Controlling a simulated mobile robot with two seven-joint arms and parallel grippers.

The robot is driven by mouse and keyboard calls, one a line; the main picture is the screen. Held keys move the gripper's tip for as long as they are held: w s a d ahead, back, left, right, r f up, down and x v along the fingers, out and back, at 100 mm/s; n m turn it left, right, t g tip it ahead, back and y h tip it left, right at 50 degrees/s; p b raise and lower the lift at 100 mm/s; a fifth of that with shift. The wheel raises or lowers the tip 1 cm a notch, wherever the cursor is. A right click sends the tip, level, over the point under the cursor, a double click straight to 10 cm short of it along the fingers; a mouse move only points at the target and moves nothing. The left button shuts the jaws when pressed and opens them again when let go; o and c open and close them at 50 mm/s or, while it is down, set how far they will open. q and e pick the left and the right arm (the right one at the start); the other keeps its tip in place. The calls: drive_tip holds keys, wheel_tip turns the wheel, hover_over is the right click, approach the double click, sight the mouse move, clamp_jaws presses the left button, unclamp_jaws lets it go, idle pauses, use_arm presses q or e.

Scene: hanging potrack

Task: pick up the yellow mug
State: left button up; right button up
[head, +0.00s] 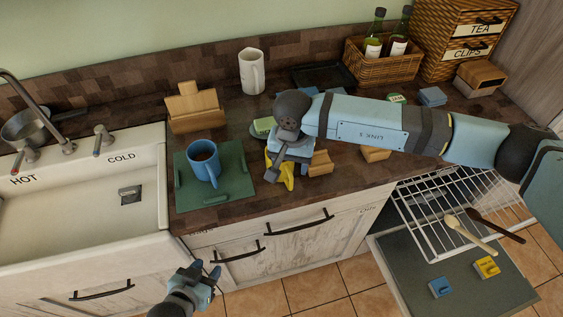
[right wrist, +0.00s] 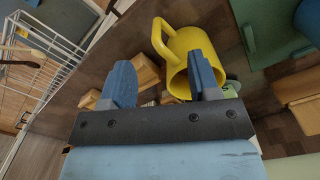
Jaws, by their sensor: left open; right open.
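The yellow mug (right wrist: 183,48) is large in the right wrist view, with its handle toward the upper left. In the head view only a yellow part of the mug (head: 287,178) shows, as my right arm and gripper cover the rest. My right gripper (right wrist: 164,75) is open, with blue fingers apart, and the mug lies just beyond the fingertips, overlapped by the right-hand finger. I cannot tell whether they touch. In the head view this gripper (head: 278,164) is over the counter. My left gripper (head: 207,270) is open and empty in front of the cabinets.
A blue mug (head: 205,158) stands on a green mat (head: 188,196) left of my right gripper. Wooden blocks (head: 319,163) lie close to its right. An open rack (head: 440,205) juts out at the right.

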sight(289, 175)
wheel_tip(289, 175, down, 2)
drive_tip(key=shift+s+a+f+p, duration=0.1)
drive_tip(key=shift+f+p, duration=0.45)
wheel_tip(289, 175, down, 4)
drive_tip(key=shift+s+a+r+p, duration=0.1)
drive_tip(key=shift+r+p, duration=0.1)
drive_tip(key=shift+p, duration=0.45)
drive_tip(key=shift+f, duration=0.35)
drive_tip(key=shift+c, duration=0.5)
clamp_jaws()
